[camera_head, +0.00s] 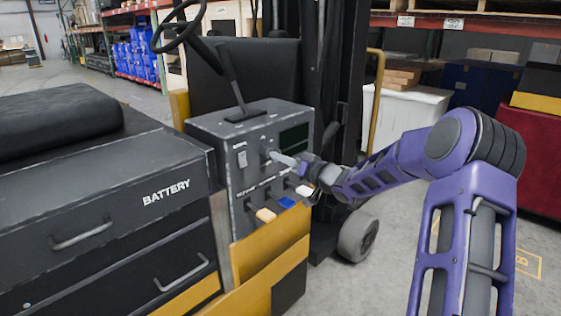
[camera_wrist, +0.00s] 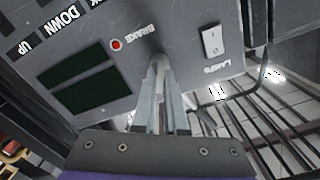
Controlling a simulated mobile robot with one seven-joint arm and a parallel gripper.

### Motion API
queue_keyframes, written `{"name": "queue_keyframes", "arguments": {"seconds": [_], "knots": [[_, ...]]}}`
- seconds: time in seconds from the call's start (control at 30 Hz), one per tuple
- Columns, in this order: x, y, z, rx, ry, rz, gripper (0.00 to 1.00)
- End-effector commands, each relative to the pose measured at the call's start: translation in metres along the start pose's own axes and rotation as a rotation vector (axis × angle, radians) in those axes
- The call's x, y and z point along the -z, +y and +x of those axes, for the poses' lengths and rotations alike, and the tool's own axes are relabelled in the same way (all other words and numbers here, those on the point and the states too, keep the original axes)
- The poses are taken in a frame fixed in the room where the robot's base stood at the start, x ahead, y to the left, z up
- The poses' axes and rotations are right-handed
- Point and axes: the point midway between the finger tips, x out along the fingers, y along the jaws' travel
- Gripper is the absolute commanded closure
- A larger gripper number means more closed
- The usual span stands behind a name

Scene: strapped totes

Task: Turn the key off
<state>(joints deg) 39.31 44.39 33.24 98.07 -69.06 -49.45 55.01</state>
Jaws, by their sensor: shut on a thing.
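The grey control panel (camera_head: 240,190) of a forklift stands in the middle of the head view, with a lever on top. My gripper (camera_head: 274,157) reaches in from the right and meets the panel's front face. In the wrist view my gripper (camera_wrist: 158,85) is shut on a small grey piece, seemingly the key (camera_wrist: 158,66), standing out from the panel. The fingers hide most of it, so its turn angle cannot be told. A red light (camera_wrist: 116,44) beside the word BRAKE and a white LAMPS rocker switch (camera_wrist: 211,40) lie on either side.
A dark battery box (camera_head: 100,190) fills the left. Dark display windows (camera_wrist: 90,80) show in the wrist view. Open floor lies at lower right.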

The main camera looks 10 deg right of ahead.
Motion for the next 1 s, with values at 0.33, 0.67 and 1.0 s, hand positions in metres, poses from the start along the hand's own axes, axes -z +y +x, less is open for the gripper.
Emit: {"name": "queue_keyframes", "arguments": {"seconds": [0.33, 0.67, 1.0], "knots": [[-0.0019, 0.0006, 0.0006, 0.001, 0.000, -0.297, 1.00], [-0.0006, 0.0004, 0.0004, 0.001, 0.001, -0.464, 1.00], [0.0005, -0.0004, 0.0005, 0.001, 0.001, -0.513, 1.00]]}}
